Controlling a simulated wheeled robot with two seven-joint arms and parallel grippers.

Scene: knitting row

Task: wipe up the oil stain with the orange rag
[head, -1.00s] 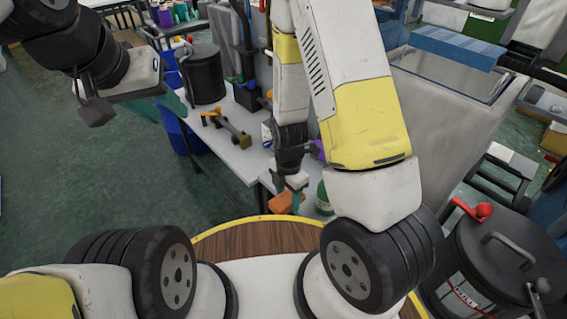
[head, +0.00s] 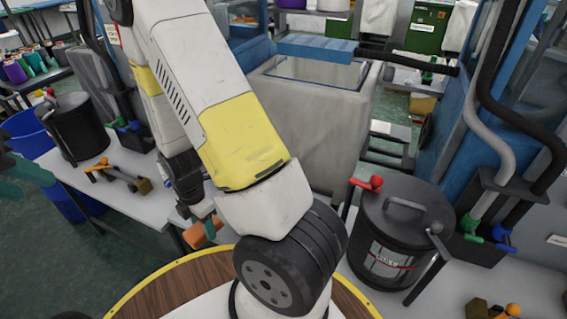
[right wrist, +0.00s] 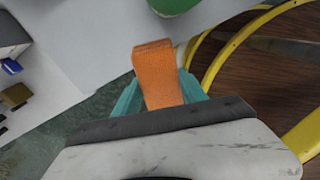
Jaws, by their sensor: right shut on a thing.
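The orange rag (head: 204,232) is held in my right gripper (head: 198,213), low beside the white table at the left. In the right wrist view the folded rag (right wrist: 158,78) sits between the teal fingers of my right gripper (right wrist: 160,98) and sticks out past their tips. The teal fingers of my left gripper (head: 22,172) show at the left edge of the head view, partly cut off. Its opening is not clear. I cannot see an oil stain in these frames.
The white table (head: 105,190) carries a black bin (head: 75,127) and tools. At right, a black lidded drum (head: 402,235) stands near a red-knobbed lever (head: 370,184). A green object (right wrist: 172,3) is near the rag in the wrist view.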

